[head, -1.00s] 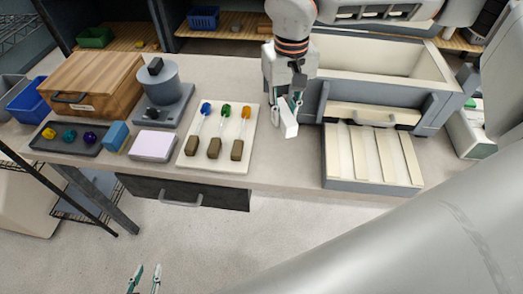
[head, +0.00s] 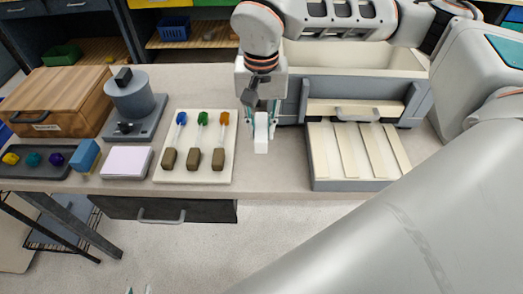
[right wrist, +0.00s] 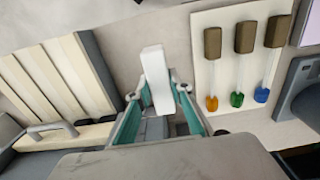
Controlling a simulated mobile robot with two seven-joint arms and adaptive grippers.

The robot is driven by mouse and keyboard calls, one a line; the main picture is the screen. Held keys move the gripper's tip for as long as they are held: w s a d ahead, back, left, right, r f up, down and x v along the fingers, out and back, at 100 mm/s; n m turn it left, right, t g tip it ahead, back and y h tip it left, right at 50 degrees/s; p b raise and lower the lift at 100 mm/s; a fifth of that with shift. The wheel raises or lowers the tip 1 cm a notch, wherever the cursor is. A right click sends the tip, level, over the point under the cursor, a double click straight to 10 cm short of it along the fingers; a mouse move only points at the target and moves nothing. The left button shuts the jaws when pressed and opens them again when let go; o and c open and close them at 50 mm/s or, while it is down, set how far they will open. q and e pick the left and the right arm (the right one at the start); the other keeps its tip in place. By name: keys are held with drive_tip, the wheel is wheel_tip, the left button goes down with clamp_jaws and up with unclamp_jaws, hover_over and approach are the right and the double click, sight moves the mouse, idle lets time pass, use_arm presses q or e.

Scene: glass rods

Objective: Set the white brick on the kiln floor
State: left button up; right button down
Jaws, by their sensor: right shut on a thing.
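My right gripper (head: 262,112) is shut on the white brick (head: 261,140), which hangs end-down from the fingers over the bench. The brick lies between the rod board and the slatted cream panel. In the right wrist view, the brick (right wrist: 157,78) sticks out between the fingertips (right wrist: 160,98).
The slatted cream panel (head: 340,155) in a grey frame lies before the kiln, with a handle (head: 357,114) behind it. A cream board (head: 225,175) holds several glass rods with brown blocks. A wooden box (head: 60,95) and grey device (head: 135,95) stand left.

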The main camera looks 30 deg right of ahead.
sight(261, 160)
drive_tip(key=shift+f, duration=4.2)
drive_tip(key=shift+f, duration=0.1)
drive_tip(key=c, duration=2.2)
unclamp_jaws()
drive_tip(key=shift+f, duration=0.1)
drive_tip(key=o, duration=0.4)
